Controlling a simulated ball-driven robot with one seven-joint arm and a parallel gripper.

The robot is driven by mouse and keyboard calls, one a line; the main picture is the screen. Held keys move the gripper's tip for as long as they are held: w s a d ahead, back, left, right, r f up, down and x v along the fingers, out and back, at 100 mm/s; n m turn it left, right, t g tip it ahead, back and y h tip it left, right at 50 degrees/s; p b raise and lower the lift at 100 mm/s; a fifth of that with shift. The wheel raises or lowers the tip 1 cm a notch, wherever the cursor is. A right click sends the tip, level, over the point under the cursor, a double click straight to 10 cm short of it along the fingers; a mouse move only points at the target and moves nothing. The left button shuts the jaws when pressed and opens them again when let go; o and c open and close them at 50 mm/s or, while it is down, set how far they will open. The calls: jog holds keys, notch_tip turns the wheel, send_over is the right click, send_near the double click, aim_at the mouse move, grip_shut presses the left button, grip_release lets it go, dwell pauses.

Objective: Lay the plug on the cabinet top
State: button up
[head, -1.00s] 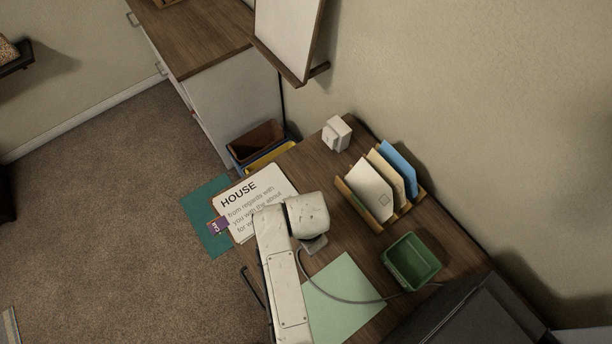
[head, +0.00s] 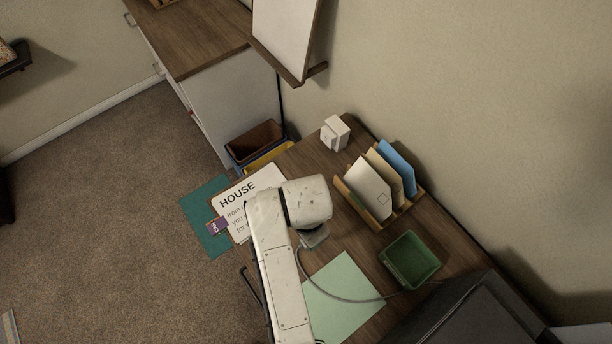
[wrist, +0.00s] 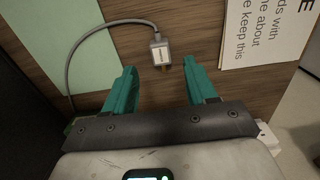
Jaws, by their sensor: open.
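The plug (wrist: 159,50) is grey with a pale label and lies on the wooden desk, its cable curving away to the left in the wrist view. My gripper (wrist: 160,68) is open, its two teal fingers apart, with the plug's near end between and just beyond the fingertips. Nothing is held. In the head view my arm hides the plug, and only the cable (head: 343,298) shows. The cabinet top (head: 194,38) is brown wood at the upper left of the head view, well away from my gripper.
A letter rack (head: 384,190) with envelopes, a green tray (head: 410,260) and a small white block (head: 334,133) stand on the desk. A printed sheet (head: 264,181) overlaps the teal blotter (head: 204,205). Bins (head: 257,141) stand between desk and cabinet. A board (head: 286,35) hangs nearby.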

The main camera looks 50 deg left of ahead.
jog(key=shift+r, duration=2.75)
